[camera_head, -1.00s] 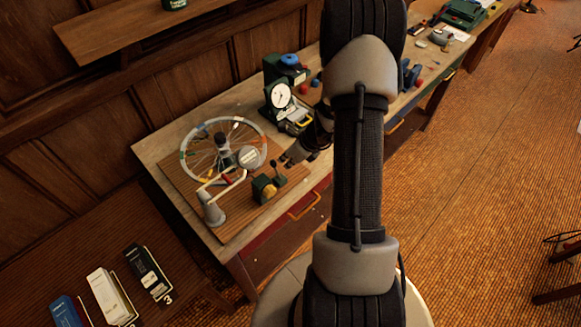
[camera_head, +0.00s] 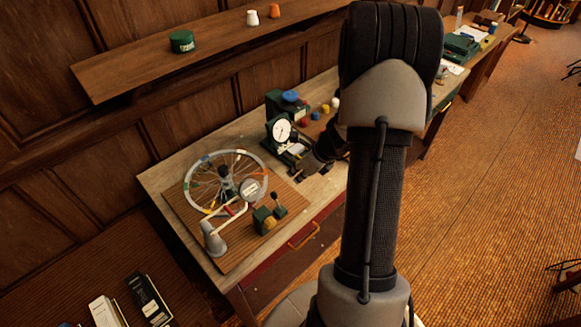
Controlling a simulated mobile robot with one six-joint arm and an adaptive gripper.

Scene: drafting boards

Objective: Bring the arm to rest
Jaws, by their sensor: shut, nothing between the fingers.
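My arm (camera_head: 372,190) rises through the middle right of the view, grey and black, and hides part of the bench behind it. My gripper (camera_head: 303,170) shows to the left of the arm, small and dark, over the bench. It is shut and empty. It appears just in front of the dial gauge stand (camera_head: 280,130); I cannot tell the exact gap. The wrist is partly hidden behind the arm.
The wooden bench (camera_head: 160,179) carries a spoked wheel (camera_head: 192,163) on a brown board, a green block device (camera_head: 263,220) and several small coloured pieces. A shelf (camera_head: 130,75) runs along the wall above. Bare floor (camera_head: 490,200) lies to the right.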

